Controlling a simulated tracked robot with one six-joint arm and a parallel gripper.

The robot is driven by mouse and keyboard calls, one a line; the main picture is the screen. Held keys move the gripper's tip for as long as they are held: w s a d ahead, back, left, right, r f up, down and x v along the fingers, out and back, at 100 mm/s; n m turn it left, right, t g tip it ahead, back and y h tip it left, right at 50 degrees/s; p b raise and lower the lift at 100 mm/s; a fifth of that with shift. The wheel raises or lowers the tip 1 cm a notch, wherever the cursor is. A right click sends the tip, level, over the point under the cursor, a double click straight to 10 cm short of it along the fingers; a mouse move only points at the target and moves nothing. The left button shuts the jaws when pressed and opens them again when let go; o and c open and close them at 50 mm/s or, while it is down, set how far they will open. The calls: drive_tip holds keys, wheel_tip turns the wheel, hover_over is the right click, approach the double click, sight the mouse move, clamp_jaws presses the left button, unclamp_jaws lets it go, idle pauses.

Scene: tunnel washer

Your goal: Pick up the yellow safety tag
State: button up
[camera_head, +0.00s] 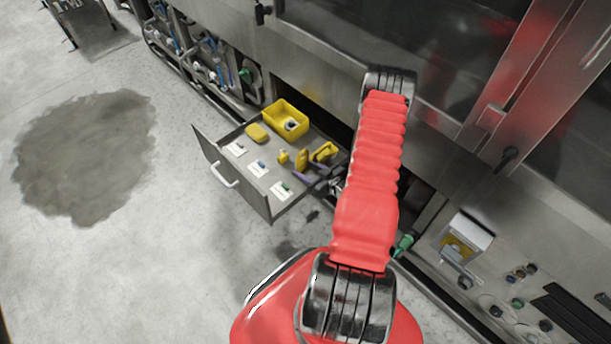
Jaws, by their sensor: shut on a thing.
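An open drawer (238,186) under the washer holds several small yellow things. The yellow safety tag (302,159) appears to be the small upright yellow piece near the drawer's right side. My gripper (308,173) shows only in part, low over the right side of the drawer, with dark purplish fingers at the tag. It is shut on what looks like this tag, at about drawer-floor height. My red arm hides the wrist. I cannot tell whether the tag is clear of the drawer floor.
In the drawer are a yellow bin (286,119), a yellow block (257,133), a yellow bracket-like piece (325,151) close to my gripper, and several white cards (281,190). The drawer front has a handle (224,176). A control panel (515,290) is at right. Floor at left is clear, with a dark stain (85,155).

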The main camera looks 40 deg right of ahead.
sight(303, 160)
drive_tip(key=shift+r, duration=2.4)
drive_tip(key=shift+w+r, duration=0.1)
drive_tip(key=shift+w, duration=0.05)
drive_tip(key=w+a+r, duration=0.6)
drive_tip(key=w+r, duration=0.2)
drive_tip(key=r, duration=0.1)
drive_tip(key=w+a+r, duration=0.6)
drive_tip(key=w+r, duration=0.1)
drive_tip(key=r, duration=0.2)
drive_tip(key=a+r, duration=1.5)
drive_tip(key=a, duration=0.5)
drive_tip(key=shift+w+r, duration=0.2)
drive_tip(key=shift+r, duration=0.15)
